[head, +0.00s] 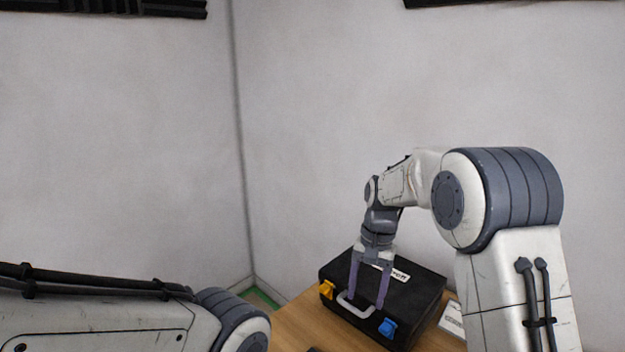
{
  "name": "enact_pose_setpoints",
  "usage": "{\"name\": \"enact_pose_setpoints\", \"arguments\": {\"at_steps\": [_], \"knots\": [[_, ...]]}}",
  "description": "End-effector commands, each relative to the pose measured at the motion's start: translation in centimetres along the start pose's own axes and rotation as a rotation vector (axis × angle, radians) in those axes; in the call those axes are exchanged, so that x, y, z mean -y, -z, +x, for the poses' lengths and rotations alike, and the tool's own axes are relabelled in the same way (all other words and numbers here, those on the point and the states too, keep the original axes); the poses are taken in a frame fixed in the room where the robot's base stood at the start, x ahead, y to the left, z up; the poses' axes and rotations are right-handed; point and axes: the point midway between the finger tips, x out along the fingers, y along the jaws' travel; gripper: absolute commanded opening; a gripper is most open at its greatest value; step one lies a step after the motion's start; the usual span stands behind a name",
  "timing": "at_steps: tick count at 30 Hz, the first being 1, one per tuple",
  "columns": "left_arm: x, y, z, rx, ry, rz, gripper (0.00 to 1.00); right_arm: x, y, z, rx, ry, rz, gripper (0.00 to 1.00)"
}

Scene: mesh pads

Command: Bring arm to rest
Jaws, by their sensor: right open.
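My right arm comes in from the right and reaches over a black case on the table. My right gripper (366,300) points down with its two fingers apart. It is open, at the near edge of the black case (412,292), close to the case's light grey handle (352,309). I cannot tell whether the fingers touch the handle. The case is closed, with a yellow latch (327,289) on the left and a blue latch (387,328) on the right. Part of my left arm shows at the bottom left; its gripper is out of view.
The case stands on a wooden table (300,325) in front of grey walls that meet in a corner. A white item with dark marks (452,318) lies right of the case, partly hidden by my arm. A small dark thing shows at the bottom edge.

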Motion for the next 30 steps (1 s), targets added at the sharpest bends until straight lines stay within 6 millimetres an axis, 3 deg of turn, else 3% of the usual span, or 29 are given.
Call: {"name": "enact_pose_setpoints", "arguments": {"at_steps": [1, 6, 12, 15, 21, 30], "knots": [[0.0, 0.0, 0.0, 0.000, 0.000, 0.000, 0.50, 1.1, -3.5, -0.8, -0.014, -0.003, -0.102, 0.65], [0.0, 0.0, 0.0, 0.000, 0.000, 0.000, 0.50, 2.1, -13.3, -1.6, -0.049, -0.011, -0.421, 0.65], [0.0, 0.0, 0.0, 0.000, 0.000, 0.000, 0.50, -0.7, -23.5, -0.6, -0.084, -0.018, -0.786, 0.65], [0.0, 0.0, 0.0, 0.000, 0.000, 0.000, 0.50, -2.7, -26.9, 0.3, -0.097, -0.019, -0.933, 0.65], [0.0, 0.0, 0.0, 0.000, 0.000, 0.000, 0.50, -5.4, -30.1, 1.7, -0.111, -0.020, -1.095, 0.65], [0.0, 0.0, 0.0, 0.000, 0.000, 0.000, 0.50, -5.7, -30.4, 1.9, -0.112, -0.020, -1.113, 0.65]]}}
